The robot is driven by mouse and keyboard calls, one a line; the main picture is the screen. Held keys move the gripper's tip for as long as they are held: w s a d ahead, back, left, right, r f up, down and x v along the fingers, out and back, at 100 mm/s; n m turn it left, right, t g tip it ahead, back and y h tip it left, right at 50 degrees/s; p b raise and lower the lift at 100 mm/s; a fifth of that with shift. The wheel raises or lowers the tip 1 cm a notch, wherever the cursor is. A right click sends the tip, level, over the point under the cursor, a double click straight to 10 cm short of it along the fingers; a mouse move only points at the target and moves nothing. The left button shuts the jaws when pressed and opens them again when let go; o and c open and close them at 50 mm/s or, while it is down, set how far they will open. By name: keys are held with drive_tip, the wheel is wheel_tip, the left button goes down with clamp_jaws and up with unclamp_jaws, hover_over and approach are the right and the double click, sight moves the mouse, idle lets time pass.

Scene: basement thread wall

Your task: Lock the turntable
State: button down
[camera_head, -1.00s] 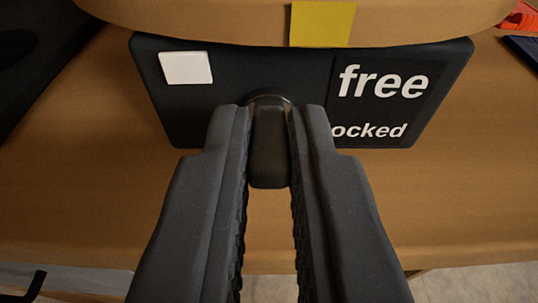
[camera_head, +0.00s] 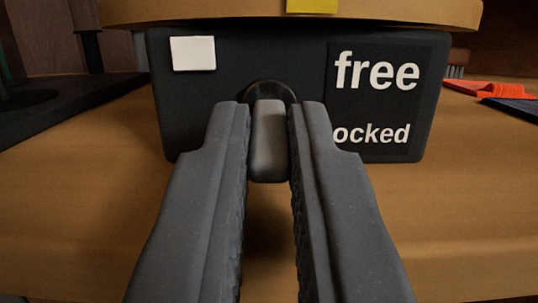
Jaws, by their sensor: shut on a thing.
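The turntable's round wooden top (camera_head: 200,14) shows at the upper edge, with a yellow patch (camera_head: 311,5) on its rim. Below it is a black base box (camera_head: 200,110) with a white square (camera_head: 193,53) at left. A label (camera_head: 376,95) on its right side reads "free" above "ocked", the start of the lower word being hidden by my gripper. A grey lever (camera_head: 268,140) with a dark round pivot (camera_head: 268,93) sticks out of the box's front. My gripper (camera_head: 269,125) is shut on the lever, one finger on each side.
The box stands on a brown wooden surface (camera_head: 90,190), clear to both sides at the front. A red thing (camera_head: 485,90) and a dark blue thing (camera_head: 515,106) lie at right. A black stand (camera_head: 90,50) is at the left back.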

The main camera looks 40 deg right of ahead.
drive_tip(key=shift+s+f, duration=0.1)
drive_tip(key=shift+f, duration=0.05)
drive_tip(key=c, duration=1.5)
unclamp_jaws()
drive_tip(key=shift+a, duration=0.1)
drive_tip(key=p+v, duration=0.1)
drive_tip(key=v, duration=1.2)
drive_tip(key=shift+s+a, duration=0.15)
drive_tip(key=shift+s, duration=0.15)
drive_tip(key=shift+w, duration=0.1)
